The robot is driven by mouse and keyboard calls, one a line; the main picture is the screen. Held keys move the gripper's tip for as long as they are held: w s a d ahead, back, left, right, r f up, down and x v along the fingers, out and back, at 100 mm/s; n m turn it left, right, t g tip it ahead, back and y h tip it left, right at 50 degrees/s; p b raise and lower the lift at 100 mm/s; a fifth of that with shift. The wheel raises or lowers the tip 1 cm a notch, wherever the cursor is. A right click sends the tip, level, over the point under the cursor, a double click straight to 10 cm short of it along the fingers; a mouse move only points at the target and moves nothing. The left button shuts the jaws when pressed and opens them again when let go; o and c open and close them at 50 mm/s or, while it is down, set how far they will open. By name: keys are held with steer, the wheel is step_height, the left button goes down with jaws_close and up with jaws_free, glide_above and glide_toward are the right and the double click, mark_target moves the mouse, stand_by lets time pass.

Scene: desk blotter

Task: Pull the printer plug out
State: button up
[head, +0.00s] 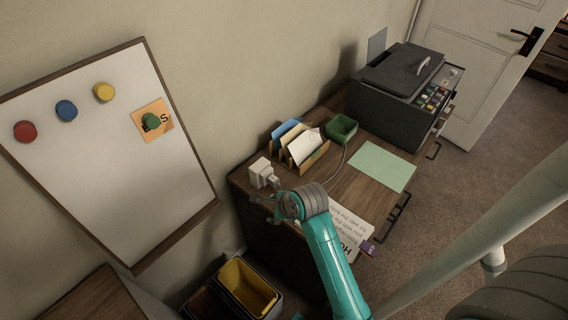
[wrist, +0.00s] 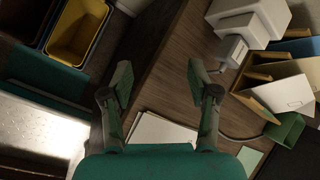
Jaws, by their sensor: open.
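The printer plug (wrist: 233,50) is a small pale block seated against a larger white socket block (wrist: 252,18). In the head view the plug (head: 274,181) is on the near side of the socket block (head: 260,171), at the desk's left end. A grey cable (wrist: 228,133) runs past the letter rack. My gripper (wrist: 160,82) is open and empty over the desk's edge, left of the plug in the wrist view and apart from it. In the head view my gripper (head: 265,206) is just below the plug, partly hidden by my wrist. The printer (head: 393,105) stands at the desk's far end.
A green sheet (head: 382,165) and a printed sheet (head: 349,225) lie on the desk. A yellow bin (head: 247,287) is below the near end. A whiteboard (head: 105,160) hangs at left.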

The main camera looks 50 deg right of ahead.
mark_target(274, 179)
steer(key=w+d+r+m+g+y, duration=0.15)
steer(key=w+d+r+m, duration=0.25)
steer(key=d+r+m, duration=0.5)
steer(key=shift+n+g+h, duration=0.25)
steer(key=shift+n+g, duration=0.2)
steer(key=shift+n, duration=0.15)
steer(key=x, duration=1)
steer(key=shift+w+a+r, duration=0.15)
steer(key=shift+a, duration=0.05)
jaws_close()
